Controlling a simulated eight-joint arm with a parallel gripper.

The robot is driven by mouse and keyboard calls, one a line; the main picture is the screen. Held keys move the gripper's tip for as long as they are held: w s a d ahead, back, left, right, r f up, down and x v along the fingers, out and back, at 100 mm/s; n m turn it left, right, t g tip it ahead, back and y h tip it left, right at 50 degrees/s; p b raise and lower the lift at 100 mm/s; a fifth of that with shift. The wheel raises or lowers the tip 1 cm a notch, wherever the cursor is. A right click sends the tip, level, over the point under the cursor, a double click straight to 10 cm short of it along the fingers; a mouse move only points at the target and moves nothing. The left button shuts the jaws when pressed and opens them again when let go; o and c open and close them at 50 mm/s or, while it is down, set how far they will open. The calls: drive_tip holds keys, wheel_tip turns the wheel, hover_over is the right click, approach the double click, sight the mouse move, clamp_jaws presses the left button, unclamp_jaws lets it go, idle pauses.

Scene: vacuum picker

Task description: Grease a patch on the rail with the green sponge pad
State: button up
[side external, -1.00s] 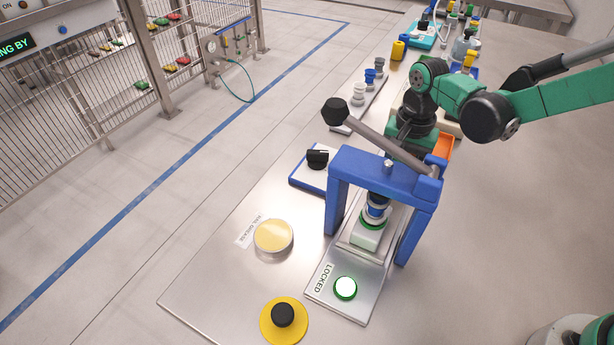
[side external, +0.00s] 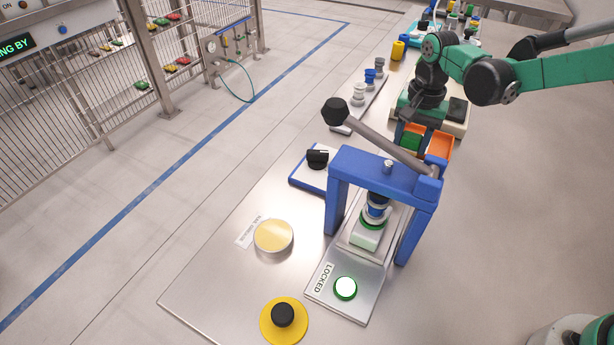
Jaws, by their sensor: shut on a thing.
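My gripper (side external: 411,136) points down behind the blue press frame, on its far side. The green sponge pad (side external: 411,142) shows between its blue fingers, which are shut on it. The pad is over or beside a small orange tray (side external: 443,145); I cannot tell whether it touches the tray. A round tin of yellowish grease (side external: 273,236) stands open on the near left of the table, beside a small paper label. I cannot make out the rail with certainty.
The blue press frame (side external: 386,172) with its long grey lever stands between the tin and my gripper. The table's right side is clear.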

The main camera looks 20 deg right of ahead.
sight(412, 137)
drive_tip(key=shift+r, duration=3.05)
drive_tip(key=s+d+r+n, duration=0.2)
drive_tip(key=s+r+n, duration=0.4)
drive_tip(key=r+n, duration=0.2)
drive_tip(key=shift+s+d+r+n, duration=0.15)
drive_tip(key=shift+s+n, duration=0.1)
drive_tip(key=shift+n, duration=0.25)
